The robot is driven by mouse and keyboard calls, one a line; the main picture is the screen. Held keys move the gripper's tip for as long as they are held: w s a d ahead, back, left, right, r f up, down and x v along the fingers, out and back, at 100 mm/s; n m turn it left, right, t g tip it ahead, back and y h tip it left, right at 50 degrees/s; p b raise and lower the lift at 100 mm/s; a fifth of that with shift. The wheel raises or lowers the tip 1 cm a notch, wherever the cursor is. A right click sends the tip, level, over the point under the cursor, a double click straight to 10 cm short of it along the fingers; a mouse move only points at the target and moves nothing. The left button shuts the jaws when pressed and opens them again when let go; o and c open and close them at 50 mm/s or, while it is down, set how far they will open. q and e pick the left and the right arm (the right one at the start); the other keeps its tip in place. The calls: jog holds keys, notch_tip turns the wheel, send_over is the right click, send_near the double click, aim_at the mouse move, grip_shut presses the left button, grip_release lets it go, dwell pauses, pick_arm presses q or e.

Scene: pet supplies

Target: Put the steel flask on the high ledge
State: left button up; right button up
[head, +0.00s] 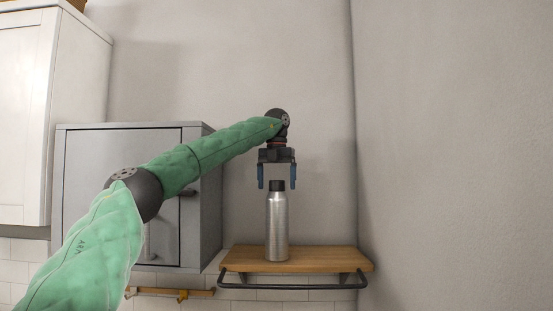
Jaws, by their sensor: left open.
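The steel flask (277,225) is a silver bottle with a black cap. It stands upright on the wooden ledge (340,259), which is fixed to the wall near its right corner. My left gripper (276,185) points straight down above the flask. Its two blue fingers are open, one on each side of the black cap in the picture. They do not appear to touch the flask. My right gripper is not in the view.
A grey cabinet (110,209) hangs left of the ledge, partly behind my left arm. A white cabinet (24,113) is at the far left. A dark rail (293,286) runs along the ledge's front. A small wooden rack (170,293) is below the grey cabinet. Wall space above the gripper is clear.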

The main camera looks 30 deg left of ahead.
pick_arm(q)
notch_tip(320, 180, up, 10)
jog(key=shift+p, duration=0.3)
dwell(0.7)
